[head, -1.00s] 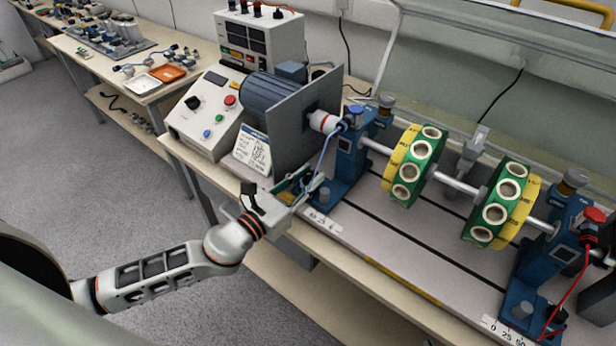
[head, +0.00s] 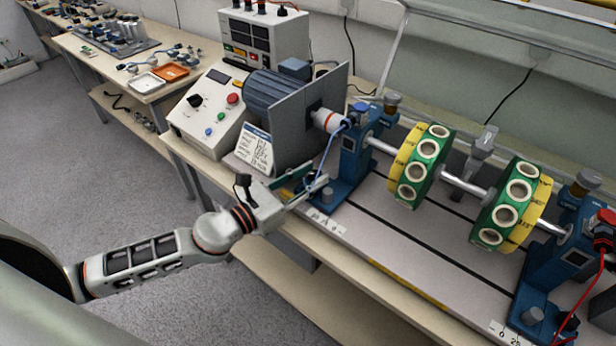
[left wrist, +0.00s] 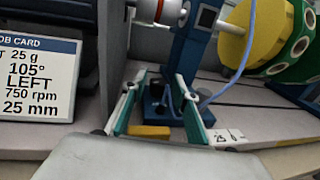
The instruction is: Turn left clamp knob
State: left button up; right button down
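The left blue bearing pedestal (head: 352,160) stands on the bench rail beside the motor plate. My left gripper (head: 305,187) is at the near left side of this base. In the left wrist view its two green-lined fingers (left wrist: 160,103) are spread apart, with part of the blue base and a dark knob-like piece (left wrist: 157,90) beyond and between them. I cannot tell whether they touch anything. My right gripper is not in view.
A blue cable (head: 326,150) hangs down the left pedestal near my gripper. The job card (head: 255,147) and motor (head: 272,98) stand to the left. A shaft with green and yellow discs (head: 424,165) runs to the right pedestal (head: 560,255). The bench's front strip is clear.

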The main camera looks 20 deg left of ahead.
pick_arm(q)
jog(key=v, duration=1)
jog(key=shift+f, duration=0.1)
jog(key=shift+v, duration=1)
